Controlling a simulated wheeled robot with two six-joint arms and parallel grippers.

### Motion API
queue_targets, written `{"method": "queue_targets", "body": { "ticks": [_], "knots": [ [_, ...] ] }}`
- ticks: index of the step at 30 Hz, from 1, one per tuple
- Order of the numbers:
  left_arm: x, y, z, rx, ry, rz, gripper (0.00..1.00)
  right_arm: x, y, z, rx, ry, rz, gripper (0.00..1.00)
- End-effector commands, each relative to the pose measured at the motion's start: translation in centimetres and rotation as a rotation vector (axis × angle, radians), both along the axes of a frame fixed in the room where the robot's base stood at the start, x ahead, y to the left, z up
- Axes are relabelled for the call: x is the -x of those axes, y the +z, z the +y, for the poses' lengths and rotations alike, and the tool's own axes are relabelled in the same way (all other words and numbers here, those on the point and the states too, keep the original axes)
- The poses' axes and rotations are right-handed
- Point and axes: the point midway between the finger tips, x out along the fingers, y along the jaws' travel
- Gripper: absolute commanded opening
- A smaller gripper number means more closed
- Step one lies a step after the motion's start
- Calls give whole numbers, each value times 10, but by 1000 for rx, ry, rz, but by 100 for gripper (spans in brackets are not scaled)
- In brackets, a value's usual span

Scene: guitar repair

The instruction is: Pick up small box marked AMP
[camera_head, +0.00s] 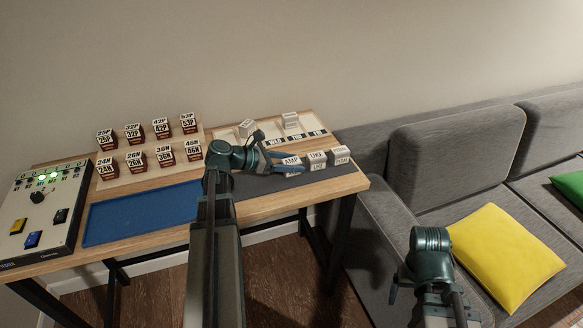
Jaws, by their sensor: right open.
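The small white box marked AMP (291,161) stands at the left end of a short row of white boxes, near the front right of the table. My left gripper (289,164) reaches in from the left with its blue-grey fingers at the AMP box, one behind it and one in front. I cannot tell whether the fingers press on it or whether the box is lifted. My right gripper (395,291) is low at the right, away from the table, open, partly hidden by its own arm.
White boxes marked UKE (317,159) and another (340,155) stand just right of AMP. Behind is a tray labelled WED, THU, FRI (272,142) with two white boxes. A grey sofa (440,160) stands right.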

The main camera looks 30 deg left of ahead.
Motion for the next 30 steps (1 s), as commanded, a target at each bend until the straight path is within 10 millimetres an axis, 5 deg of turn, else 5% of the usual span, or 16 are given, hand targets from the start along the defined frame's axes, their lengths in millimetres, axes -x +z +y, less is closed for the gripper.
{"method": "queue_targets", "body": {
  "ticks": [1, 9, 20, 30],
  "knots": [
    [0, 0, 0, 0, 0, 0, 49, 0, 0, 0, 0, 0, 0, 82],
    [0, 0, 0, 0, 0, 0, 0, 0, 0, 0, 0, 0, 0, 82],
    [0, 2, 0, 0, 0, 0, 0, 0, 2, 0, 0, 0, 0, 82],
    [-6, 26, -7, 0, -5, 0, 0, 0, 26, 0, 0, 0, 0, 82]
  ]
}}
